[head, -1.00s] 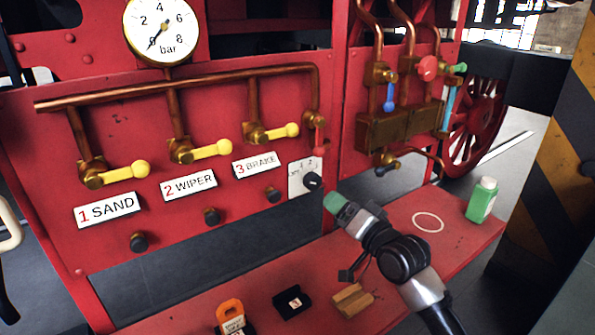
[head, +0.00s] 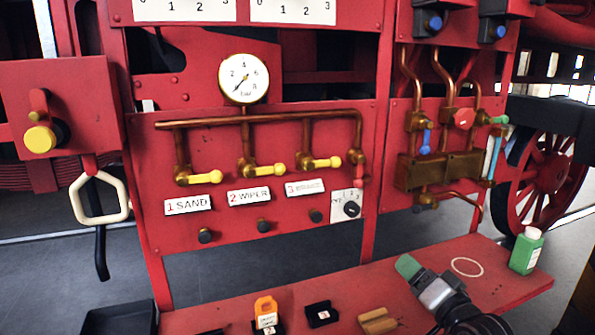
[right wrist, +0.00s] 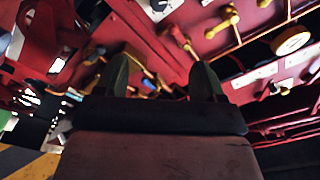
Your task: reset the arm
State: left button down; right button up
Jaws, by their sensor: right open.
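My right arm comes in from the bottom right in the head view. Its gripper (head: 408,266) has green fingertips and is above the red bench (head: 215,318), apart from the panel. In the right wrist view the two dark green fingers (right wrist: 160,78) stand apart with nothing between them. Behind them the red panel shows tilted and blurred. My left gripper is not in view.
The red panel holds a pressure gauge (head: 243,78), several yellow-handled valves (head: 270,170) and a rotary selector (head: 351,209). On the bench are a green bottle (head: 526,251), a white ring (head: 467,267), an orange tag (head: 266,312), a black block (head: 321,314) and a wooden block (head: 377,321).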

jog(key=s+a+f+n+g+h, duration=0.35)
jog(key=s+f+g, duration=0.45)
jog(key=s+f, duration=0.9)
jog(key=s+f+n+g+h, duration=0.1)
jog(key=s+f+n+g, duration=0.15)
jog(key=s, duration=0.65)
jog(key=s+f+n+g+h, duration=0.1)
jog(key=s+f+g, duration=0.3)
jog(key=s, duration=0.4)
notch_tip(320, 180, down, 25)
jog(key=s+d+f+g, duration=0.1)
jog(key=s+f, duration=0.7)
jog(key=s+d+f+g, duration=0.1)
jog(key=s+d+f, duration=0.1)
jog(key=s+f, duration=0.6)
jog(key=shift+s+d+f, duration=0.3)
jog(key=shift+s, duration=0.05)
jog(key=shift+h, duration=0.25)
